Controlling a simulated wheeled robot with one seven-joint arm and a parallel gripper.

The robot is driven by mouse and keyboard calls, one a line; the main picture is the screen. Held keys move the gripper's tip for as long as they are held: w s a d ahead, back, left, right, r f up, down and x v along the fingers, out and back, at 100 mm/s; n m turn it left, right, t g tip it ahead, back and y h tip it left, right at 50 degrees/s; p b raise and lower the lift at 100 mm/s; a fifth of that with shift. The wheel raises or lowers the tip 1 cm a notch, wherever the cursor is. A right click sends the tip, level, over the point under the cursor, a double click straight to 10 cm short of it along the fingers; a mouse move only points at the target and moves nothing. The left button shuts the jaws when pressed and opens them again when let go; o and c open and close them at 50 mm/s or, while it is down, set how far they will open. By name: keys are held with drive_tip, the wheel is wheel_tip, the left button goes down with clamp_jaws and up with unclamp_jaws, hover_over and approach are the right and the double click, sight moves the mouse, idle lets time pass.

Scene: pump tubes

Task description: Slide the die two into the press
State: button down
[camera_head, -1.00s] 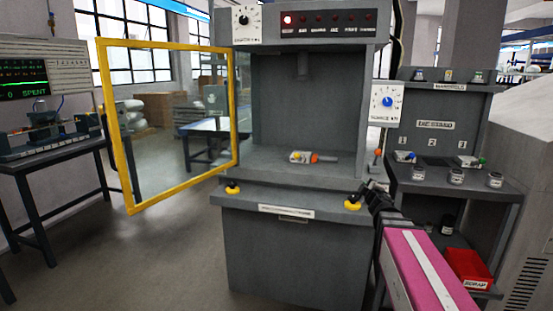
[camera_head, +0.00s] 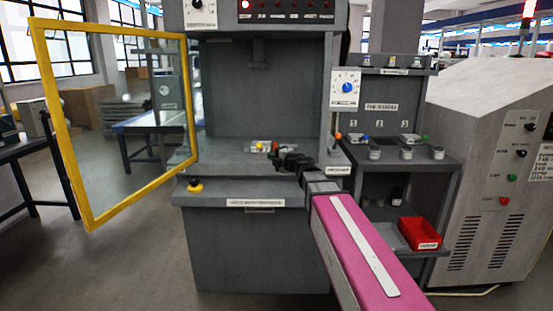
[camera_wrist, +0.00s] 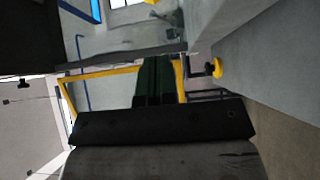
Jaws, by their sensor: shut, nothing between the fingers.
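The press (camera_head: 258,102) stands in the middle of the head view, its front opening uncovered. A small grey die (camera_head: 256,149) with an orange knob lies on the press bed. I cannot read a number on it. My gripper (camera_head: 283,160) is at the front of the bed, just right of the die in the picture; contact cannot be told. It is shut and empty. Its dark fingers (camera_wrist: 154,80) show in the wrist view, where I cannot make out the die. The rack (camera_head: 376,148) at right holds dies at slots 1 and 3; slot 2 looks empty.
The yellow-framed door (camera_head: 47,105) swings open at left. A yellow button (camera_head: 195,186) sits on the press front; another yellow button (camera_wrist: 218,68) shows in the wrist view. A red bin (camera_head: 419,234) is under the rack. A grey cabinet (camera_head: 498,150) stands at right.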

sight(260, 148)
drive_tip(key=w+a, duration=0.1)
drive_tip(key=w, duration=0.1)
drive_tip(key=w+a, duration=0.1)
drive_tip(key=w, duration=0.2)
drive_tip(key=w+a, duration=0.1)
drive_tip(key=w, duration=0.1)
drive_tip(key=shift+w+a, duration=0.35)
drive_tip(key=shift+w, duration=0.2)
drive_tip(key=shift+w, duration=1.05)
drive_tip(key=shift+s, duration=0.15)
